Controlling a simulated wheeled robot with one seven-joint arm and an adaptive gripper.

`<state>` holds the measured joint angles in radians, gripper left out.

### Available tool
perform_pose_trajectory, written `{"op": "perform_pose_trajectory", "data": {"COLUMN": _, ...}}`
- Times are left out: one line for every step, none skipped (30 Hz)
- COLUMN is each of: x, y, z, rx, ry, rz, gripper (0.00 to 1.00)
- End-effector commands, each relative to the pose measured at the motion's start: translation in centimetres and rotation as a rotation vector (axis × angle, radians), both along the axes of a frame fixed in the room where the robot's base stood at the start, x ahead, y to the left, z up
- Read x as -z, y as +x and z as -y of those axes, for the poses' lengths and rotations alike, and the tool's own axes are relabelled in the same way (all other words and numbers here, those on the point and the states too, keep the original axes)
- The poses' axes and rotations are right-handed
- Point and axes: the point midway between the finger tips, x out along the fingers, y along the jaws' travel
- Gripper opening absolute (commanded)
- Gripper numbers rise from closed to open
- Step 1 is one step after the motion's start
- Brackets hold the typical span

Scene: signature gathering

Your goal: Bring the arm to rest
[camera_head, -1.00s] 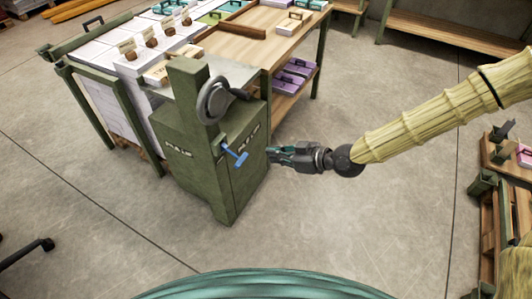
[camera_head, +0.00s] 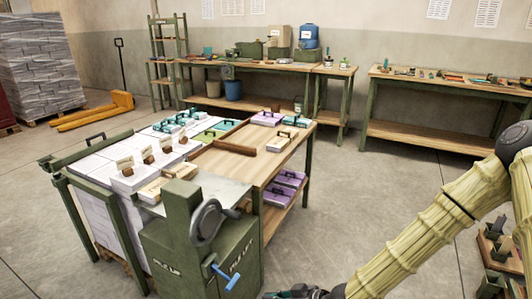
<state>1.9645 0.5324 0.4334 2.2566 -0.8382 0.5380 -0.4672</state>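My gripper (camera_head: 292,292) is at the bottom edge of the head view, cut off by the frame, so its fingers do not show clearly. It is to the right of the green machine (camera_head: 200,260) and appears apart from it. My arm, in a pale yellow ribbed cover, reaches down to it from the right edge. The machine has a round grey part (camera_head: 208,222) and a blue handle (camera_head: 228,277) on its side.
A wooden-topped table (camera_head: 228,167) with white, teal and purple blocks stands behind the machine. Workbenches (camera_head: 440,84) line the back wall. A yellow pallet truck (camera_head: 95,110) is at the back left. The floor (camera_head: 370,190) right of the table is open.

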Motion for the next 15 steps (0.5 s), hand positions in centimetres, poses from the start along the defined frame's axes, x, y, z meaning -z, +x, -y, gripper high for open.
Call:
{"op": "perform_pose_trajectory", "data": {"x": 0.9, "y": -2.0, "z": 0.3, "rx": 0.028, "ry": -0.024, "rz": -0.081, "gripper": 0.0}}
{"op": "perform_pose_trajectory", "data": {"x": 1.7, "y": -3.1, "z": 0.6, "rx": 0.053, "ry": -0.038, "rz": -0.132, "gripper": 0.0}}
{"op": "perform_pose_trajectory", "data": {"x": 2.9, "y": -4.6, "z": 1.2, "rx": 0.087, "ry": -0.06, "rz": -0.197, "gripper": 0.0}}
{"op": "perform_pose_trajectory", "data": {"x": 3.6, "y": -5.7, "z": 1.6, "rx": 0.113, "ry": -0.078, "rz": -0.243, "gripper": 0.0}}
{"op": "perform_pose_trajectory", "data": {"x": 4.4, "y": -6.7, "z": 2.1, "rx": 0.142, "ry": -0.095, "rz": -0.288, "gripper": 0.0}}
{"op": "perform_pose_trajectory", "data": {"x": 5.3, "y": -8.3, "z": 2.9, "rx": 0.179, "ry": -0.121, "rz": -0.346, "gripper": 0.0}}
{"op": "perform_pose_trajectory", "data": {"x": 5.9, "y": -9.4, "z": 3.5, "rx": 0.207, "ry": -0.143, "rz": -0.388, "gripper": 0.0}}
{"op": "perform_pose_trajectory", "data": {"x": 6.5, "y": -10.5, "z": 4.2, "rx": 0.239, "ry": -0.165, "rz": -0.429, "gripper": 0.0}}
{"op": "perform_pose_trajectory", "data": {"x": 7.3, "y": -12.0, "z": 5.2, "rx": 0.281, "ry": -0.196, "rz": -0.479, "gripper": 0.0}}
{"op": "perform_pose_trajectory", "data": {"x": 7.7, "y": -13.1, "z": 5.9, "rx": 0.312, "ry": -0.219, "rz": -0.516, "gripper": 0.0}}
{"op": "perform_pose_trajectory", "data": {"x": 8.2, "y": -14.3, "z": 6.7, "rx": 0.345, "ry": -0.245, "rz": -0.55, "gripper": 0.0}}
{"op": "perform_pose_trajectory", "data": {"x": 8.6, "y": -15.7, "z": 7.8, "rx": 0.388, "ry": -0.279, "rz": -0.593, "gripper": 0.0}}
{"op": "perform_pose_trajectory", "data": {"x": 9.0, "y": -16.8, "z": 8.8, "rx": 0.423, "ry": -0.306, "rz": -0.624, "gripper": 0.0}}
{"op": "perform_pose_trajectory", "data": {"x": 9.2, "y": -17.9, "z": 9.7, "rx": 0.458, "ry": -0.333, "rz": -0.651, "gripper": 0.0}}
{"op": "perform_pose_trajectory", "data": {"x": 9.4, "y": -19.3, "z": 11.0, "rx": 0.505, "ry": -0.37, "rz": -0.685, "gripper": 0.0}}
